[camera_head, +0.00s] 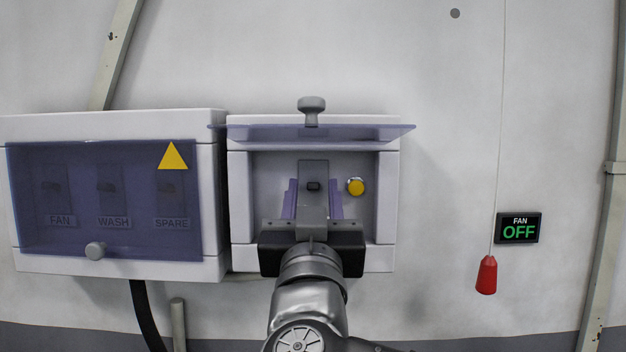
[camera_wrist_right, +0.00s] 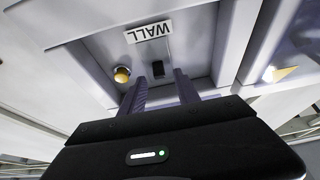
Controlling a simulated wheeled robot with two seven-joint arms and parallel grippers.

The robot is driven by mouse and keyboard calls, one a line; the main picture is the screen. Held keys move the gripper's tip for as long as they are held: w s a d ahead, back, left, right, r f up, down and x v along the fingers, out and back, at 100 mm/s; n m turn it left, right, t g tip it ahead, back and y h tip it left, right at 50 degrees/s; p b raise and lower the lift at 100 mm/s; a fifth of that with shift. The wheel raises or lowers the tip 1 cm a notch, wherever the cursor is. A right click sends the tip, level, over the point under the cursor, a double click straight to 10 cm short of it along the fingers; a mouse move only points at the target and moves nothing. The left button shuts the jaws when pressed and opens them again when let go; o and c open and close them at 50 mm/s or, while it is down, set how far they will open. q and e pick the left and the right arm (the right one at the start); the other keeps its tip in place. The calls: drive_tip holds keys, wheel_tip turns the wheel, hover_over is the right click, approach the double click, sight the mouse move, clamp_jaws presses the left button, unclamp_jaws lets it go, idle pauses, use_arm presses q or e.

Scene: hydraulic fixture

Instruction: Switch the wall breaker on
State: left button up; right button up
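The wall breaker (camera_head: 313,186) is a small dark switch on a grey plate inside the right-hand box. In the right wrist view the dark switch (camera_wrist_right: 158,68) sits beside a white label (camera_wrist_right: 148,32) reading WALL, seen upside down. My right gripper (camera_head: 313,203) is in front of the box opening, below the switch. Its two purple fingers are apart with nothing between them, and also show in the right wrist view (camera_wrist_right: 160,88). The fingertips seem short of the switch; contact is not visible. I cannot tell the switch's position. My left gripper is out of view.
The box's purple see-through lid (camera_head: 350,132) is raised above the opening. A yellow round button (camera_head: 355,187) is right of the switch. A closed box (camera_head: 110,265) labelled FAN, WASH, SPARE stands left. A red pull handle (camera_head: 486,275) hangs right by a FAN OFF sign (camera_head: 518,228).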

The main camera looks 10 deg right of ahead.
drive_tip(key=shift+x, duration=0.9)
drive_tip(key=shift+c, duration=0.6)
clamp_jaws()
